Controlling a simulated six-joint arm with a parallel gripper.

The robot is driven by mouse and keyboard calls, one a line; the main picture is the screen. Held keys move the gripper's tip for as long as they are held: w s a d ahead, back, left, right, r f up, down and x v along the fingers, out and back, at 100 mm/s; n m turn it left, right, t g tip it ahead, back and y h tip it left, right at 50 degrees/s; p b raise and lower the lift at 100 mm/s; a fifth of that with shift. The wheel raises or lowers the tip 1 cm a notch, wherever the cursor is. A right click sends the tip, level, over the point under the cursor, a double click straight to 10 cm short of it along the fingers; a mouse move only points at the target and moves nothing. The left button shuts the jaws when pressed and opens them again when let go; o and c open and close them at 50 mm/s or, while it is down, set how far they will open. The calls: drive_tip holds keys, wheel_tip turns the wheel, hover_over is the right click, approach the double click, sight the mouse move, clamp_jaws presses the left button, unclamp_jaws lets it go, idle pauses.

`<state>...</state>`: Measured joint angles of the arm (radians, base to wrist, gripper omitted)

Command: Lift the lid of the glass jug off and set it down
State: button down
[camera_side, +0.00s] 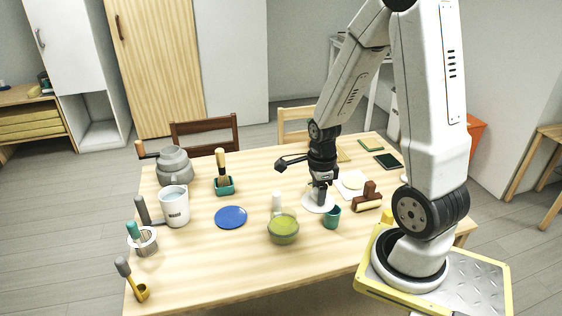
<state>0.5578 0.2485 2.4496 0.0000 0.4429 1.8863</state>
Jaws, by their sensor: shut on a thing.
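The glass jug (283,230) stands near the front middle of the table, a low clear vessel with yellow-green contents. A pale upright piece (277,203) shows at its back; I cannot tell whether it is the jug's handle. My gripper (320,196) points down, to the right of and behind the jug. It is shut on a round white disc, which looks like the lid (310,205). The lid is flat and apart from the jug, at or just above the tabletop; I cannot tell if it touches. The fingertips hide its middle.
A blue disc (230,217) lies left of the jug. A white pail (175,208) stands farther left. The table (215,262) is clear at the front left.

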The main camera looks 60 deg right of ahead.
sight(315, 188)
drive_tip(key=shift+r, duration=1.85)
drive_tip(key=shift+w, duration=0.1)
drive_tip(key=shift+w+d+f, duration=0.15)
drive_tip(key=shift+w+f, duration=0.05)
drive_tip(key=shift+w, duration=0.35)
drive_tip(key=w+f+n, duration=0.1)
drive_tip(key=w+f, duration=1.2)
drive_tip(key=w, duration=0.5)
drive_tip(key=shift+w+a, duration=0.2)
drive_tip(key=shift+f, duration=0.1)
drive_tip(key=shift+w+d+f, duration=0.6)
drive_tip(key=shift+w+f, duration=0.95)
drive_tip(key=shift+w, duration=0.6)
drive_tip(key=shift+w+d+f, duration=0.55)
drive_tip(key=shift+w+f, duration=0.95)
drive_tip(key=shift+w, duration=0.7)
drive_tip(key=shift+w+d+f, duration=0.6)
drive_tip(key=shift+w+f, duration=0.95)
drive_tip(key=shift+w, duration=0.6)
